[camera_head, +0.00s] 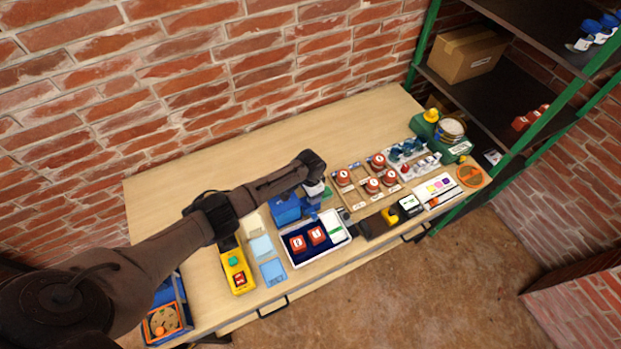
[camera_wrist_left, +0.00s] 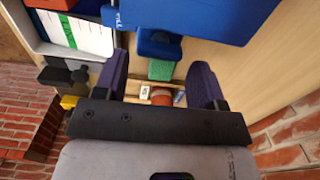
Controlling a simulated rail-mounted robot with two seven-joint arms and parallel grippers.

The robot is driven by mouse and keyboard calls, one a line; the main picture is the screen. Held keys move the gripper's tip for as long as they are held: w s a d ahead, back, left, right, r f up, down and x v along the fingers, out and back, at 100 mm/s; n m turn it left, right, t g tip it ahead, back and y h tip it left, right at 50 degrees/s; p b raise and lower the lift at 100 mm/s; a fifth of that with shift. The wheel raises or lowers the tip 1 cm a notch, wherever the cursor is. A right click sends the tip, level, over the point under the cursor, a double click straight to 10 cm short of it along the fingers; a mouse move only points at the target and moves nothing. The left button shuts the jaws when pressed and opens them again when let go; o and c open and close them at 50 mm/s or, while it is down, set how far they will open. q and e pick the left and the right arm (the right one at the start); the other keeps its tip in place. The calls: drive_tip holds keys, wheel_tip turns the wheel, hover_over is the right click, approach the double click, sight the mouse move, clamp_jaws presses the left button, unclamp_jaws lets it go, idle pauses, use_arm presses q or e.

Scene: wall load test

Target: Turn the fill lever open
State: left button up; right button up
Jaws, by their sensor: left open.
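The blue fill unit (camera_head: 285,209) stands on the workbench behind the white tray. In the left wrist view the large blue block (camera_wrist_left: 205,15) bears the lettering "FILL". A smaller blue piece (camera_wrist_left: 158,45), which looks like the fill lever, sticks out from under it, with a green part (camera_wrist_left: 160,70) beyond it. My left gripper (camera_head: 318,188) is just right of the unit. In the wrist view my left gripper (camera_wrist_left: 159,64) is open, its two purple fingers to either side of the lever piece; no contact is visible. My right gripper is out of view.
The white tray (camera_head: 292,260) with red blocks lies in front of the unit. A wooden rack (camera_head: 358,205) with red-topped pieces is to the right. A yellow control box (camera_head: 236,268) stands left. The bench (camera_head: 250,150) is clear toward the brick wall.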

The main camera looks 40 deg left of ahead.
use_arm(q)
wheel_tip(320, 180, up, 11)
drive_tip(key=shift+p, duration=0.4)
drive_tip(key=shift+r, duration=0.1)
idle(0.4)
